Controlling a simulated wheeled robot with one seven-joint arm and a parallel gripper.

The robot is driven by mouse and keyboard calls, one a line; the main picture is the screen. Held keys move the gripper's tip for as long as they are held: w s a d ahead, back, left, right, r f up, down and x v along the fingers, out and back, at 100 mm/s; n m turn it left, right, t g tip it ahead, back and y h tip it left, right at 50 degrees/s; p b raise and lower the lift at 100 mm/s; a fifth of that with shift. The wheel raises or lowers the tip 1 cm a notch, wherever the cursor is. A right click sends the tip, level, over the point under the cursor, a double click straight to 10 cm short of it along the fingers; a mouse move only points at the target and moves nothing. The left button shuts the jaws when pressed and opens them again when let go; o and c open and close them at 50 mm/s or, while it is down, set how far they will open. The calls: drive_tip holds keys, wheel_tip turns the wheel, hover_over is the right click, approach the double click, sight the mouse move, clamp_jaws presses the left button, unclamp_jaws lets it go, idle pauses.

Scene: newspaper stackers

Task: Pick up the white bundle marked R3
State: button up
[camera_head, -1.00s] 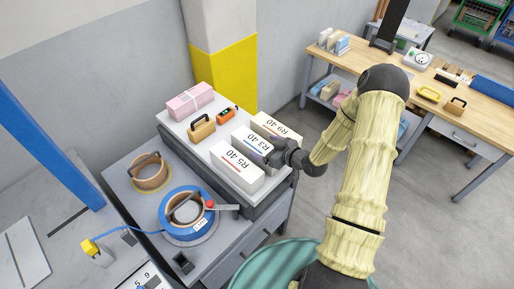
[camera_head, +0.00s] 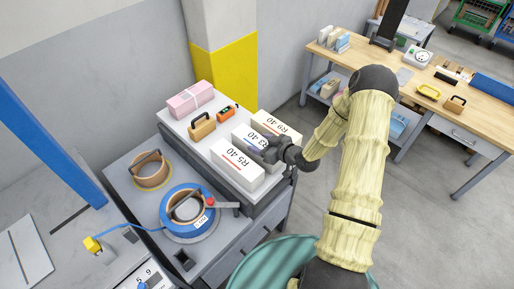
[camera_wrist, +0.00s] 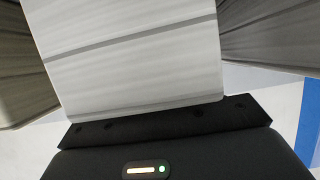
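The white bundle marked R3 (camera_head: 241,134) lies between two similar white bundles, R5 (camera_head: 228,158) and R9 (camera_head: 282,126), on the raised grey stand. My gripper (camera_head: 262,154) is at the top and near end of R3 and covers part of it. In the wrist view a white layered bundle (camera_wrist: 130,55), apparently R3, fills the middle, close in front of the black gripper body.
A tan handled block (camera_head: 202,126), an orange device (camera_head: 228,112) and a pink tied bundle (camera_head: 190,99) share the stand. A blue reel (camera_head: 187,212) sits on the lower grey top. A wooden workbench (camera_head: 440,115) stands at right, with open floor between.

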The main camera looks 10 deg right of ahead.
drive_tip(key=c, duration=0.7)
drive_tip(key=shift+r, duration=0.1)
drive_tip(key=shift+w+r, duration=0.1)
drive_tip(key=shift+r, duration=0.2)
drive_tip(key=shift+r+b, duration=0.8)
drive_tip(key=shift+r, duration=3.9)
